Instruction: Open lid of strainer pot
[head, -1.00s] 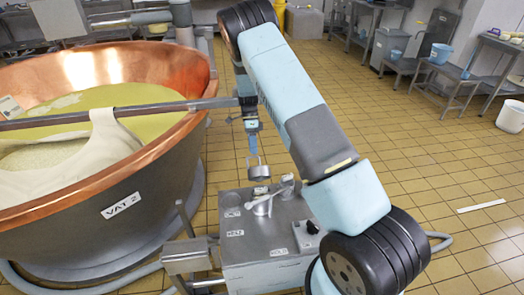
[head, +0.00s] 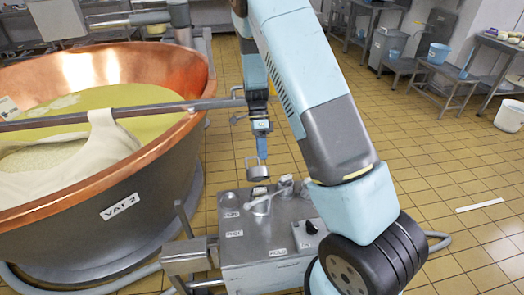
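A small metal lid-like piece (head: 258,174) with a square upright bail handle (head: 251,163) shows at the back of the grey metal unit (head: 262,240). I take it to be the strainer pot lid; the pot's body below cannot be made out clearly. My gripper (head: 263,157) points down, its blue fingers at the upper right of the bail. They overlap it in the picture, and I cannot tell whether they touch. The fingers are seen edge-on, so the gap between them is hidden. The lid appears level.
The copper vat (head: 160,185), marked VAT 2, stands at left with a cloth (head: 95,155) over its rail (head: 165,107). Metal fittings (head: 268,200) rise from the unit's top beside the lid. Open tiled floor (head: 420,185) lies to the right.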

